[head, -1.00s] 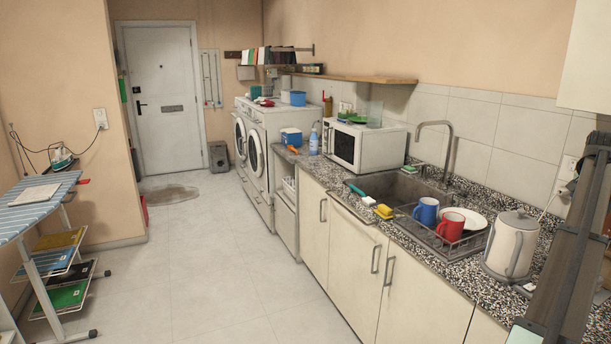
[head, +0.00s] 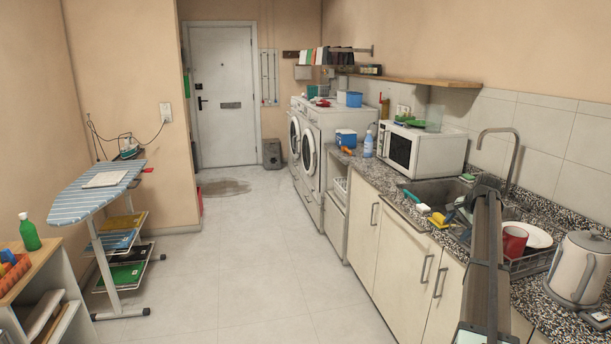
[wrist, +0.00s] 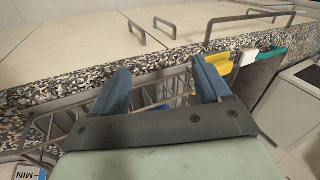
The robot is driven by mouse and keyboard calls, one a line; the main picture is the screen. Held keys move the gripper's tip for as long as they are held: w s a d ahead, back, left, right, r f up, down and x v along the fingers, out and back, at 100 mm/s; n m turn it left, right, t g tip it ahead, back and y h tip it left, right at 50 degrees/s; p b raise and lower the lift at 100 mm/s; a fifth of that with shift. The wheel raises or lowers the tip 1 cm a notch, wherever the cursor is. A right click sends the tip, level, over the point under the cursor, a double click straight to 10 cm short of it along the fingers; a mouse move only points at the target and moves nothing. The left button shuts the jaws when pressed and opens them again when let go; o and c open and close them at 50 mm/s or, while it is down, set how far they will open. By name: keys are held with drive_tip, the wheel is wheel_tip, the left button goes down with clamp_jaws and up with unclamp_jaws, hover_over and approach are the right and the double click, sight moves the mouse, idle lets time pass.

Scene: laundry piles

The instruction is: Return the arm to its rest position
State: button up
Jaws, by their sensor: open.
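My arm (head: 485,265) reaches over the counter at the sink in the head view. In the wrist view, my gripper (wrist: 160,72) shows two blue fingers spread apart, with no object clearly held between them. The wire dish rack (wrist: 75,118) lies below and behind the fingers. In the head view the gripper's end is small and partly hidden beside the sink, so its exact height above the rack cannot be told.
A red mug (head: 514,241), a plate (head: 536,234) and a kettle (head: 582,266) stand right of my arm. The sink (head: 437,190), a yellow sponge (head: 438,219) and microwave (head: 425,150) are to its left.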

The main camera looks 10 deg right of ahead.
drive_tip(key=s+a+f+n+g+y, duration=0.1)
drive_tip(key=s+a+f+n+g, duration=0.15)
drive_tip(key=a+f, duration=1.25)
drive_tip(key=s+a+f+n+g+y, duration=0.1)
drive_tip(key=s+a+f+n+g, duration=0.15)
drive_tip(key=a+f, duration=1.3)
drive_tip(key=s+a+f+n+g, duration=0.1)
drive_tip(key=s+a+f+n, duration=0.1)
drive_tip(key=s+a+f, duration=0.5)
drive_tip(key=s+a+f+n+g, duration=0.1)
drive_tip(key=s+a+f+n, duration=0.1)
drive_tip(key=s+a+f, duration=0.5)
drive_tip(key=s+a+f+n+g, duration=0.1)
drive_tip(key=s+a+f+n, duration=0.1)
drive_tip(key=s, duration=0.9)
drive_tip(key=s+a+f+n+g+h, duration=0.1)
drive_tip(key=s+a+f, duration=0.4)
drive_tip(key=s, duration=0.6)
drive_tip(key=s+a+f+n+g, duration=0.2)
drive_tip(key=s+a+f+n, duration=0.2)
drive_tip(key=s, duration=0.7)
wheel_tip(320, 180, down, 2)
drive_tip(key=shift+a+f+g+h, duration=0.1)
drive_tip(key=shift+a+g+h, duration=0.15)
drive_tip(key=shift+g+h, duration=0.15)
drive_tip(key=shift+w, duration=0.15)
